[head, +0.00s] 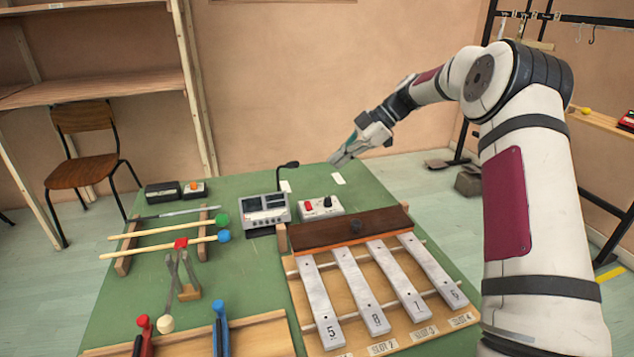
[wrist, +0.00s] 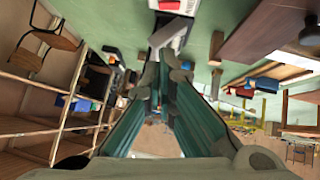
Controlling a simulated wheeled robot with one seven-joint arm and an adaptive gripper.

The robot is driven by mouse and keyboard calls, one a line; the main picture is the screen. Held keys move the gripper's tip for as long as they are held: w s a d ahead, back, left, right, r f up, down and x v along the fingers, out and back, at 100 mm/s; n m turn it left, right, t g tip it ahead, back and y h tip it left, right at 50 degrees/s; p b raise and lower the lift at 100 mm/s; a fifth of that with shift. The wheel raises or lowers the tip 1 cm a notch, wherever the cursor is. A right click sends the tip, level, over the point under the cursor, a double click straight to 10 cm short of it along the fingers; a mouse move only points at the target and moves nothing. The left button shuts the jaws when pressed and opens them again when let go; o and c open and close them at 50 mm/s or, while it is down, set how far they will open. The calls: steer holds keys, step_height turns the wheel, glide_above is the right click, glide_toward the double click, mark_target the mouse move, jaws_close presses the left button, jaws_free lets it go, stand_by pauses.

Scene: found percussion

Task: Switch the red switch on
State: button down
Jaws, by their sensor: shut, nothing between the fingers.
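The red switch (head: 309,204) sits on the left of a small white box (head: 328,212) with dark knobs, near the back of the green table. I cannot tell from its size here whether it is on or off. My gripper (head: 337,160) is shut and empty, in the air above and behind the box, apart from it. In the wrist view my gripper's fingers (wrist: 168,62) point toward the table, with a pale device partly seen beyond the tips. A red patch on a white body (wrist: 175,6) shows at the top edge, cut off.
A grey device with dark displays (head: 265,209) and a thin black microphone (head: 287,166) stand left of the box. A brown wooden bar (head: 345,229) and metal chime bars (head: 320,297) lie in front. Mallets (head: 165,230) rest at left. A chair (head: 83,160) stands behind.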

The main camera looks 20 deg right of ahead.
glide_above(311, 206)
steer(key=f, duration=0.6)
steer(key=shift+w+d+f, duration=0.1)
steer(key=shift+d+f, duration=0.05)
steer(key=shift+d, duration=0.1)
steer(key=f, duration=0.1)
steer(key=f+b, duration=0.1)
steer(key=f, duration=0.1)
steer(key=shift+w+a+f, duration=0.1)
steer(key=shift+w+f, duration=0.05)
steer(key=shift+w, duration=0.25)
steer(key=shift+w+f, duration=0.1)
steer(key=shift+f, duration=0.35)
